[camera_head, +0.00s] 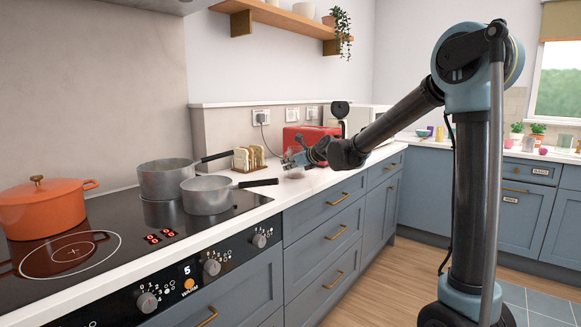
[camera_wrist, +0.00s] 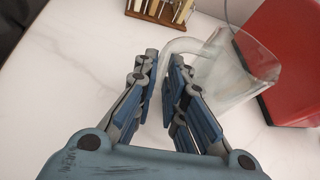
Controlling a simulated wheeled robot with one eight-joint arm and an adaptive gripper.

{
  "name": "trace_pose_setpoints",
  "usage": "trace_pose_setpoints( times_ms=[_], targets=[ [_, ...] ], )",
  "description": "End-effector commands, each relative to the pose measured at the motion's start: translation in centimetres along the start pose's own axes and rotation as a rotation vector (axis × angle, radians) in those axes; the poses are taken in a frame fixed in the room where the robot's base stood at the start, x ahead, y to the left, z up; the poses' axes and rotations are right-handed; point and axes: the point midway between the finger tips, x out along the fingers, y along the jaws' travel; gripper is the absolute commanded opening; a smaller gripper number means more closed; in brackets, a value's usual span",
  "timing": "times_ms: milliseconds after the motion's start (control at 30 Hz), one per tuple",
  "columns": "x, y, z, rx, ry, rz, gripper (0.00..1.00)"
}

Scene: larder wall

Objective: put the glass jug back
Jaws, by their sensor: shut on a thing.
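The clear glass jug (camera_wrist: 238,72) shows in the wrist view just beyond my fingers, to the right. Its curved handle (camera_wrist: 182,46) runs between the two blue-padded fingers of my gripper (camera_wrist: 164,76), which is shut on it. In the head view my gripper (camera_head: 292,160) is low over the white counter, between the toast rack and the red appliance. The jug is very faint there. I cannot tell whether its base touches the counter.
A toast rack (camera_head: 249,158) with slices stands left of my gripper. A red appliance (camera_head: 306,137) is close behind the jug. Two grey pans (camera_head: 208,194) and an orange pot (camera_head: 42,207) stand on the hob. A wooden shelf (camera_head: 285,19) is above.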

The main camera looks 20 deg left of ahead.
Motion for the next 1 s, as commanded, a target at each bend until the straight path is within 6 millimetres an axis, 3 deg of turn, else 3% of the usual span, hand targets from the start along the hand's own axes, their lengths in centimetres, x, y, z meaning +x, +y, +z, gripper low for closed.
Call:
trace_pose_setpoints(
  times_ms=[300, 333, 400, 767, 1000],
  targets=[
    [0.1, 0.0, -0.1, 0.0, 0.0, 0.0, 0.0],
    [0.1, 0.1, -0.1, 0.0, 0.0, 0.0, 0.18],
    [0.1, 0.1, -0.1, 0.0, 0.0, 0.001, 0.31],
    [0.0, 0.1, 0.1, 0.0, 0.0, 0.001, 0.31],
    [-1.9, 0.0, 0.1, 0.0, 0.0, -0.001, 0.31]
  ],
)
